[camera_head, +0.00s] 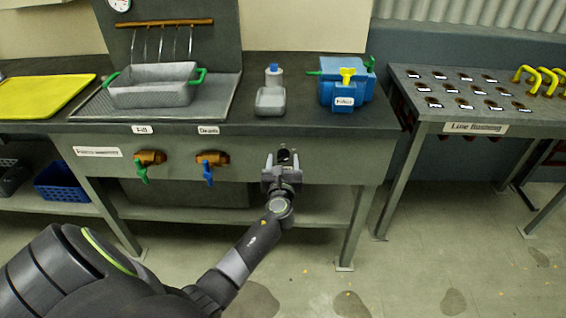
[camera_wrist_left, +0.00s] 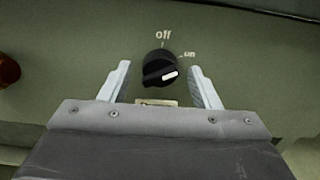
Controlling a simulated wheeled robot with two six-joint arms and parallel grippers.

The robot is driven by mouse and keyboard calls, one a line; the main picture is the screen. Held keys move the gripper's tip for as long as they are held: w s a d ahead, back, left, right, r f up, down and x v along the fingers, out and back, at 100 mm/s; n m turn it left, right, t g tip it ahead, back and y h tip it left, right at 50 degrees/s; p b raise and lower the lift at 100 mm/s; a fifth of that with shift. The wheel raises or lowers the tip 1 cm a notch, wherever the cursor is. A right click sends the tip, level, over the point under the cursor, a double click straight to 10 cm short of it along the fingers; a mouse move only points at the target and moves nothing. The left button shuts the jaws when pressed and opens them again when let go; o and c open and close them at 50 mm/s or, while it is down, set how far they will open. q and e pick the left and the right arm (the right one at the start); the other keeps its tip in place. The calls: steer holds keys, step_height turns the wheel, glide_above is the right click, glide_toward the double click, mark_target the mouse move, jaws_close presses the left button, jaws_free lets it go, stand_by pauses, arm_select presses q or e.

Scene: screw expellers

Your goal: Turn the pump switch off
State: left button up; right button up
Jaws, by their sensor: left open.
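The pump switch is a black round knob (camera_wrist_left: 159,68) on the grey-green front panel. It has a raised bar with a white mark on its right end, pointing right and slightly up. The label "off" is above it and "on" is at its upper right; the mark lies on the "on" side, a little below that label. My left gripper (camera_wrist_left: 163,85) is open, with one finger on each side of the knob's lower part and gaps visible. In the head view my left gripper (camera_head: 282,168) is at the panel, and partly hides the dark knob (camera_head: 284,155). My right gripper is not in view.
Left on the panel are a green-handled valve (camera_head: 149,163) and a blue-handled valve (camera_head: 210,165). Above are a grey basin (camera_head: 152,90), a grey container (camera_head: 270,101) and a blue filter unit (camera_head: 345,90). Another table (camera_head: 475,100) stands at the right. The floor before the panel is clear.

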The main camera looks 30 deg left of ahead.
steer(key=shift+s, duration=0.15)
arm_select(q)
steer(key=c, duration=1)
steer(key=shift+f+n+b, duration=0.1)
steer(key=shift+n+b, duration=0.2)
steer(key=shift+n, duration=0.3)
steer(key=n+b, duration=0.3)
steer(key=n, duration=0.4)
steer(key=shift+d+n, duration=0.1)
steer(key=shift+n, duration=0.2)
steer(key=shift+n+b, duration=0.6)
steer(key=shift+n, duration=1)
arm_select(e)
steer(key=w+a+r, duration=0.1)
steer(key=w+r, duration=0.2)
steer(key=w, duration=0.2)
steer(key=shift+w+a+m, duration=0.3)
